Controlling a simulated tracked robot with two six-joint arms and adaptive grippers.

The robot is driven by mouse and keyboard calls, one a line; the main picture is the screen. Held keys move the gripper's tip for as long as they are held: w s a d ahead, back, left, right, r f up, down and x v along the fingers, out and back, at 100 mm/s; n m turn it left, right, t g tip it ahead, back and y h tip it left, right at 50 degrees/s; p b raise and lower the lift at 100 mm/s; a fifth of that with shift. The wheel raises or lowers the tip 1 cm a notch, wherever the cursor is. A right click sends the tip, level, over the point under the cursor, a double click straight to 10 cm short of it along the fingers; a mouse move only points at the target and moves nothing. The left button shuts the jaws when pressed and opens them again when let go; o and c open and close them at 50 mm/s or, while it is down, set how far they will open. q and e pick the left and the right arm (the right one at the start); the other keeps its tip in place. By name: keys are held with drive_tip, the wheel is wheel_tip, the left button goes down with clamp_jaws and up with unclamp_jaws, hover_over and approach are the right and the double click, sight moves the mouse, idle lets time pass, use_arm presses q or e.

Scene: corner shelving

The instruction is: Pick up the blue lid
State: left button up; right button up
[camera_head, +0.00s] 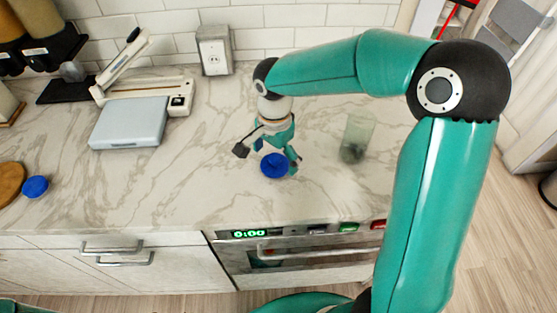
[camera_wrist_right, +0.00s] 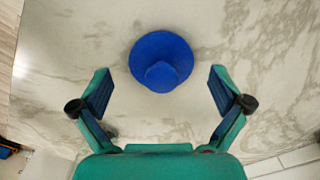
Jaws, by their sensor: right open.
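The blue lid (camera_head: 274,165) lies on the marble counter, round with a raised knob in its middle. In the wrist view the lid (camera_wrist_right: 161,60) sits just beyond and between the fingertips of my right gripper (camera_wrist_right: 160,82), with a gap on both sides. In the head view my right gripper (camera_head: 268,153) points down at the lid, and its fingers partly overlap the lid's edge. The fingers are spread and hold nothing. My left gripper is not in view.
A clear glass (camera_head: 356,138) stands right of the gripper. A grey flat-topped device (camera_head: 128,122) sits at the left. Another blue round object (camera_head: 35,187) lies far left by a wooden board (camera_head: 10,180). An oven (camera_head: 300,255) is below the counter edge.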

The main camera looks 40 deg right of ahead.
drive_tip(key=shift+f, duration=0.55)
drive_tip(key=shift+s, duration=0.1)
drive_tip(key=c, duration=1.2)
